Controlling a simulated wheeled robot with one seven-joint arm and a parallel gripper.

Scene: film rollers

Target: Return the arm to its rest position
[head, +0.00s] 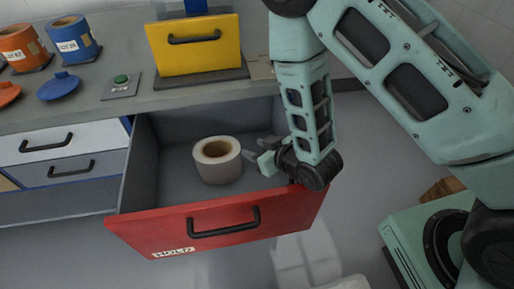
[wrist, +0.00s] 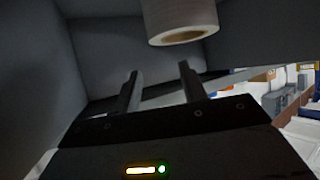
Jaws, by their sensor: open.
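My gripper (head: 262,153) is inside the open red-fronted drawer (head: 215,228), at its right side. It is open and its fingers point left toward a white film roll (head: 217,160) with a brown core. The roll stands upright on the drawer floor, a small gap from the fingers. In the wrist view, the two fingers (wrist: 158,88) are spread with nothing between them, and the roll (wrist: 182,20) shows beyond them at the top. My arm reaches down over the drawer's right wall, which it partly hides.
A yellow-fronted box (head: 195,45) with a black handle stands on the grey counter. An orange canister (head: 20,46), a blue canister (head: 72,38) and a green button (head: 121,80) are to its left. Closed drawers (head: 60,145) lie left of the open one. Floor shows in front.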

